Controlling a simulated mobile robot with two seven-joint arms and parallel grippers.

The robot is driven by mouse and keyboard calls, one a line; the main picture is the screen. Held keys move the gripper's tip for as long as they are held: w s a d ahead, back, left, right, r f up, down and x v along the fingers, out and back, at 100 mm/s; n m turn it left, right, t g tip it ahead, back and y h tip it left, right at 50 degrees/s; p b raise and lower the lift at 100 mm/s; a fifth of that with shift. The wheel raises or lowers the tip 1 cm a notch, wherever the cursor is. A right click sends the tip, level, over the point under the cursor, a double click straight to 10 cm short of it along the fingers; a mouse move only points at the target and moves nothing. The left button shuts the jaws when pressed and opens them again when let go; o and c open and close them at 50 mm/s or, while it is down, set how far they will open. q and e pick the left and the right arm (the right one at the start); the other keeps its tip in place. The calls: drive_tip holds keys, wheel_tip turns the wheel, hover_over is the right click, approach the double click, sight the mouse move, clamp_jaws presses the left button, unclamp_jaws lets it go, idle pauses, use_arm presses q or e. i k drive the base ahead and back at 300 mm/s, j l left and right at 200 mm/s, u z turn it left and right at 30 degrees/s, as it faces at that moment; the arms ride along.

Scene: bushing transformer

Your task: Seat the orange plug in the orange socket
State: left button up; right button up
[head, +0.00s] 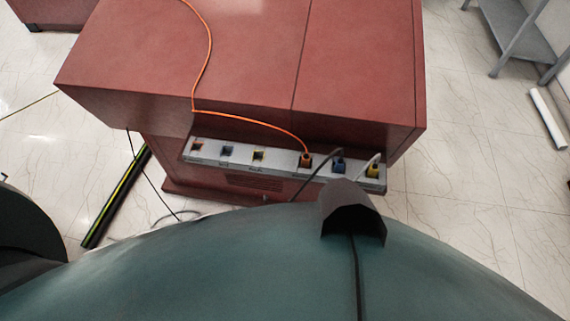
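The orange plug (305,160) stands in the right half of a long pale socket strip (282,164), with its orange cable (250,120) running up over the red cabinet. An empty socket with an orange rim (198,146) is at the strip's left end. Whether the plug is pushed fully in where it stands is too small to tell. Neither of my grippers shows in the head view.
Empty blue (227,151) and yellow (258,156) sockets lie between. A blue plug (339,165) and a yellow plug (374,170) stand to the right. The red cabinet (350,70) overhangs the strip. A dark striped bar (115,198) lies on the floor.

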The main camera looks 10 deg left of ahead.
sight(241, 156)
drive_tip(key=k+l+z, duration=0.15)
drive_tip(key=l, duration=0.25)
drive_tip(key=l+z, duration=0.15)
drive_tip(key=l, duration=0.3)
drive_tip(key=k+l+z, duration=0.15)
drive_tip(key=l, duration=0.3)
drive_tip(key=i+j, duration=0.1)
drive_tip(key=j, duration=0.2)
drive_tip(key=i+j, duration=0.1)
drive_tip(key=j, duration=0.15)
